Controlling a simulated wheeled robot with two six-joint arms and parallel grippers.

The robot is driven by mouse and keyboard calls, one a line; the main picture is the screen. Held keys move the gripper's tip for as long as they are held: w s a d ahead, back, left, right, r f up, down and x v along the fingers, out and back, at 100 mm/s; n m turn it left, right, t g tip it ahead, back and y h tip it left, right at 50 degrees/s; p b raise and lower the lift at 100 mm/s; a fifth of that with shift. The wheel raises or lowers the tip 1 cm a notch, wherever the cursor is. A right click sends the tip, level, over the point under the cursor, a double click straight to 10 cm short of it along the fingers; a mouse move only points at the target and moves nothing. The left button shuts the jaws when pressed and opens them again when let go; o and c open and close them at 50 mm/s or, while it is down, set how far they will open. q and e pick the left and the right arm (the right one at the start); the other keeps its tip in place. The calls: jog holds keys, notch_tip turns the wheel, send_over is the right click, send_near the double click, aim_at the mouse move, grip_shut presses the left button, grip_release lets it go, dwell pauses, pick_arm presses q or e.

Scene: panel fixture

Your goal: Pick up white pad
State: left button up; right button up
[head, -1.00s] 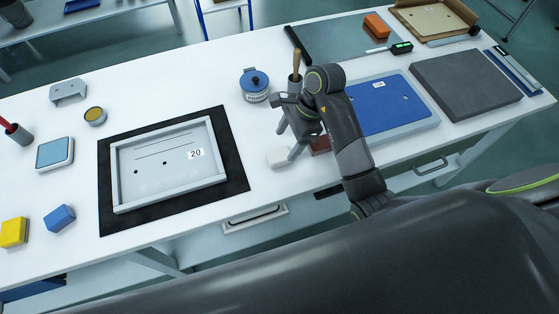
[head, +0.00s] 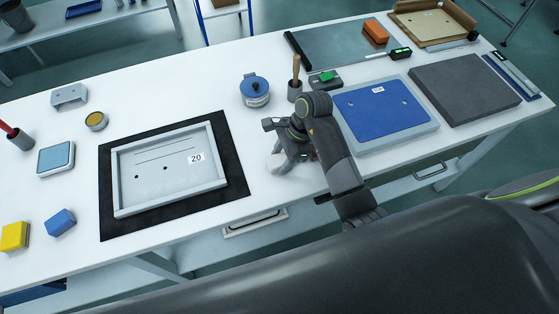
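The white pad (head: 274,163) is a small pale block on the white table, to the right of the black mat. My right gripper (head: 284,160) points down at it and covers much of its right part. The fingers are at the pad, but whether they touch it or are closed around it is hidden. The pad appears to be at table level. My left gripper is not in view.
A grey framed panel marked 20 (head: 121,181) lies on a black mat (head: 236,177) at left. A blue-lidded jar (head: 255,90) and a cup with a wooden handle (head: 294,90) stand behind my gripper. A blue panel (head: 385,110) lies to the right.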

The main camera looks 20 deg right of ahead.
aim_at(281, 159)
jog(key=c, duration=0.5)
jog(key=shift+r, duration=0.1)
jog(key=shift+r, duration=0.25)
notch_tip(281, 159, up, 5)
jog(key=shift+w+b, duration=0.1)
jog(key=shift+b, duration=0.2)
notch_tip(281, 159, up, 3)
jog(key=p, duration=0.3)
jog(key=shift+r+p, duration=0.1)
jog(key=shift+p, duration=0.3)
jog(key=shift+r+p, duration=0.6)
jog(key=shift+p, duration=0.05)
